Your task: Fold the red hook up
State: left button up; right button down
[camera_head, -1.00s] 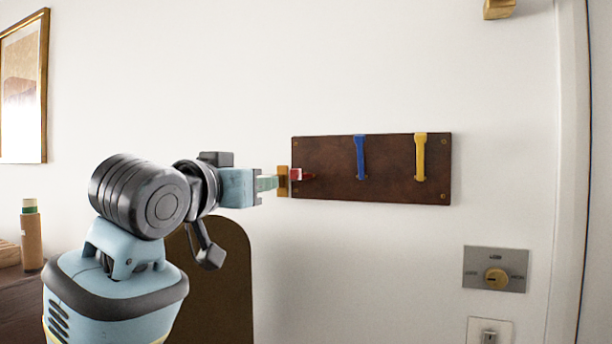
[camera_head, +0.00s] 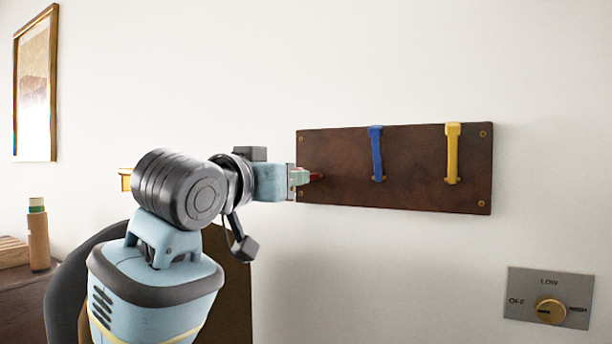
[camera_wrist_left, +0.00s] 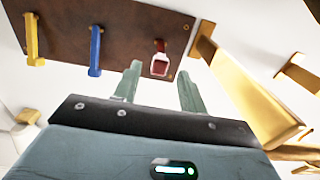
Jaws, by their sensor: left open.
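The red hook (camera_head: 316,176) is at the left end of a dark brown board (camera_head: 340,150) on the wall. It juts out from the board and is partly hidden by my left gripper (camera_head: 298,178) in the head view. In the left wrist view, the red hook (camera_wrist_left: 160,62) appears nearly end-on, just beyond and between the fingertips of my left gripper (camera_wrist_left: 158,75). The fingers are apart with nothing held; contact with the hook cannot be told. My right gripper is out of view.
A blue hook (camera_head: 376,152) and a yellow hook (camera_head: 452,152) lie upright against the board to the right. A dial plate (camera_head: 550,298) is on the wall below right. A bottle (camera_head: 38,235) stands at left. Brass-coloured bars (camera_wrist_left: 245,90) are close beside the gripper in the wrist view.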

pick_arm(q)
jog(key=shift+x, duration=3.85)
grip_shut()
